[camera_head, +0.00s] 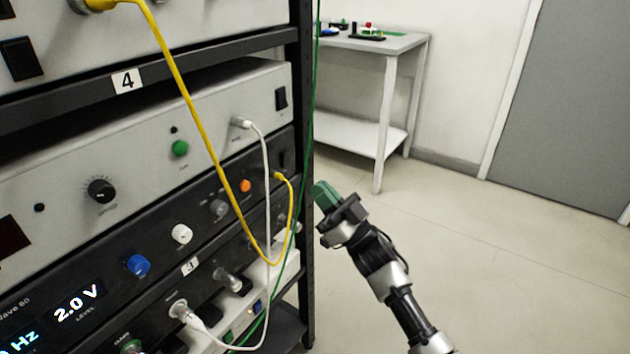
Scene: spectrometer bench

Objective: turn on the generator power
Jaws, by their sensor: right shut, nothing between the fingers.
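The dark generator panel (110,262) sits in the rack at the lower left, marked "Wave 60", with a lit display (76,303) reading 2.0 V. It has a blue knob (138,265), a white knob (181,234), a grey knob (218,207) and an orange button (245,186). A dark rocker switch (283,160) is at its right end; its position is too small to tell. My right gripper (323,193), with green fingertips, is shut and empty, just right of the rack post and apart from the panel. My left gripper is not in view.
A pale unit (60,180) with a black switch (281,98) is above the generator. Yellow (192,107), white (267,190) and green cables hang across the rack front. A black rack post (304,100) stands at the right. A white table (385,110) is behind; the floor at right is clear.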

